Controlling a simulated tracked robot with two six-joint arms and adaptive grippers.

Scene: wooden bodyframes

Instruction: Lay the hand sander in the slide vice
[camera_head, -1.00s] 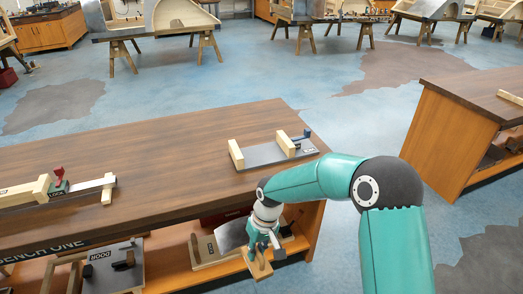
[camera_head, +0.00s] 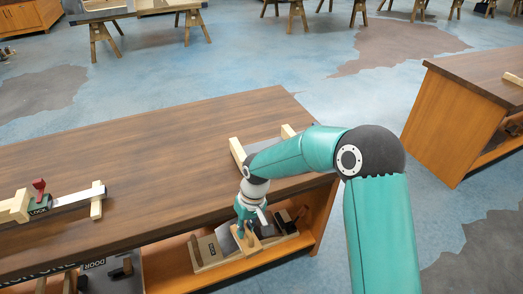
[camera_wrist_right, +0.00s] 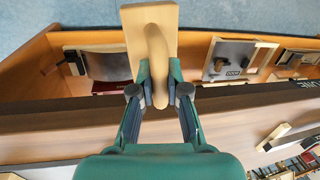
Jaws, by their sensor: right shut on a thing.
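The hand sander (camera_head: 246,242), a pale wooden block with a rounded handle, is in my right gripper (camera_head: 246,217). The right wrist view shows the gripper (camera_wrist_right: 159,92) shut on the handle of the sander (camera_wrist_right: 150,18), with the block beyond the fingertips. The gripper is in front of the bench edge, below the top. On the bench top, a grey plate with two pale wooden jaws (camera_head: 238,152) looks like the slide vice; my right arm covers part of it. Another fixture with a metal bar and red lever (camera_head: 39,190) lies at the left. My left gripper is out of view.
The brown bench top (camera_head: 140,160) is clear between the two fixtures. A lower shelf (camera_head: 215,272) behind the sander carries a wooden board with curved metal and dark parts. A second bench (camera_head: 450,115) stands at the right, across open floor.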

